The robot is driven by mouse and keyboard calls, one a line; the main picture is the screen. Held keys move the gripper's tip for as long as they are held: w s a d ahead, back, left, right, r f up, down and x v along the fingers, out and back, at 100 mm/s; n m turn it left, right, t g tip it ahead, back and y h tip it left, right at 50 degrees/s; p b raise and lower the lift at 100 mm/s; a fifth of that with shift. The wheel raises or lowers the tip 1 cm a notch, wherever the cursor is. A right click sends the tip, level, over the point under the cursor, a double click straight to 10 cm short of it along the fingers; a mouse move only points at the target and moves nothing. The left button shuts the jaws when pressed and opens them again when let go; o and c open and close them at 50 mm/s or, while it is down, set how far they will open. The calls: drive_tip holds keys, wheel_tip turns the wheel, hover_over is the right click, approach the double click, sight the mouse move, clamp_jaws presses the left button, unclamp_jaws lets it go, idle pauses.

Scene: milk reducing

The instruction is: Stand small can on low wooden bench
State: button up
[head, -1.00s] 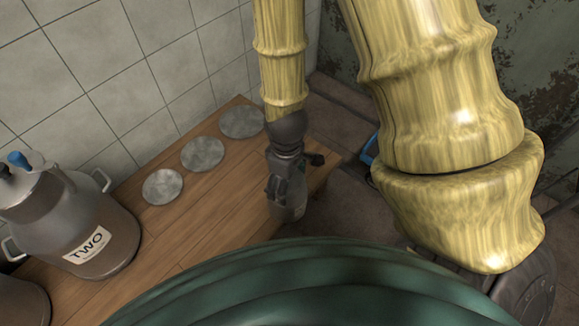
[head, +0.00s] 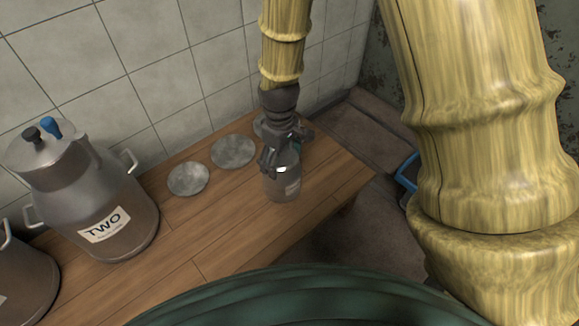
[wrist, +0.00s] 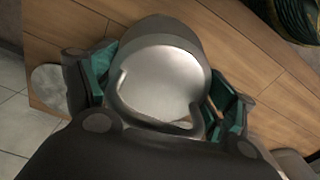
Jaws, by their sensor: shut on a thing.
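The small can (head: 283,184) is metallic grey with a pale label and looks upright. My gripper (head: 281,165) is shut on its upper part, coming from above. The low wooden bench (head: 235,228) runs along the tiled wall, and the can is over its right part. I cannot tell whether the can's base touches the planks. In the wrist view the can's rounded metal top (wrist: 160,85) fills the middle between the green finger pads, with the bench planks (wrist: 235,40) behind it.
A large can marked TWO (head: 105,205) stands on the bench at left, with part of another can (head: 20,285) at the lower left. Grey round discs (head: 188,179) lie along the wall side, one partly behind my gripper. A blue-edged object (head: 408,172) is on the floor at right.

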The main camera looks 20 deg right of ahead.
drive_tip(key=shift+w+f+b, duration=0.15)
drive_tip(key=shift+f+b, duration=1.05)
drive_tip(key=shift+f, duration=0.55)
drive_tip(key=o, duration=2)
wheel_tip(320, 180, up, 12)
drive_tip(key=p, duration=0.6)
